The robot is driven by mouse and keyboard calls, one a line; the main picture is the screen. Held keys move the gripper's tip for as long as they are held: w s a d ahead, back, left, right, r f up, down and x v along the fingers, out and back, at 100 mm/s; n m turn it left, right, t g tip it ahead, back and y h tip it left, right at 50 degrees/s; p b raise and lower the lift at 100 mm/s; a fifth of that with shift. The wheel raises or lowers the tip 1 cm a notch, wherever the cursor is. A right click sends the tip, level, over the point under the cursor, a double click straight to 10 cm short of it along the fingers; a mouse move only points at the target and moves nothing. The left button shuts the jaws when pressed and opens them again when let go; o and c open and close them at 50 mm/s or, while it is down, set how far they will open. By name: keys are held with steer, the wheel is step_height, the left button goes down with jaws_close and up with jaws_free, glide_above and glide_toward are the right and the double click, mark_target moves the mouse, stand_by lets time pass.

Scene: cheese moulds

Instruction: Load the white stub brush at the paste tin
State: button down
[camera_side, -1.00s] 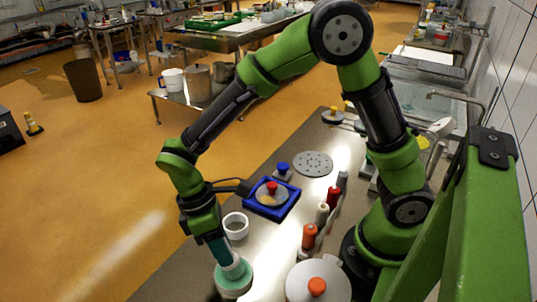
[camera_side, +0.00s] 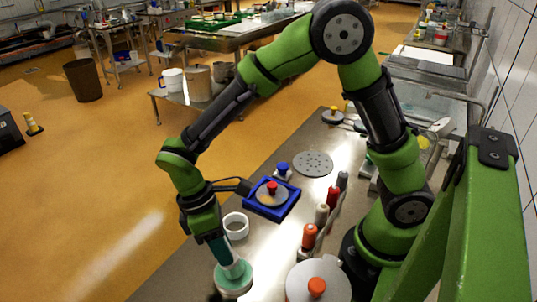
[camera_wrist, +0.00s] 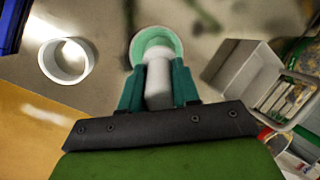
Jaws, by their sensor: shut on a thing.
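My gripper (camera_side: 221,251) has teal fingers and is shut on the white stub brush (camera_wrist: 158,80), which lies between the fingertips in the wrist view. The brush's pale lower part (camera_side: 236,270) also shows in the side view. The mint-green round paste tin (camera_side: 233,284) stands on the steel bench at the bottom of the side view. It also shows beyond the brush in the wrist view (camera_wrist: 141,40). The brush end is at the tin's opening. I cannot tell how deep the bristles reach.
A white ring (camera_side: 235,226) stands just behind the tin. A blue square frame (camera_side: 262,208) holds a disc with a red knob. Several coloured handles, one orange (camera_side: 309,237), stand in a row to the right. A round lid with an orange knob (camera_side: 317,288) is at front right.

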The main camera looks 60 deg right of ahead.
steer(key=shift+r, duration=3.35)
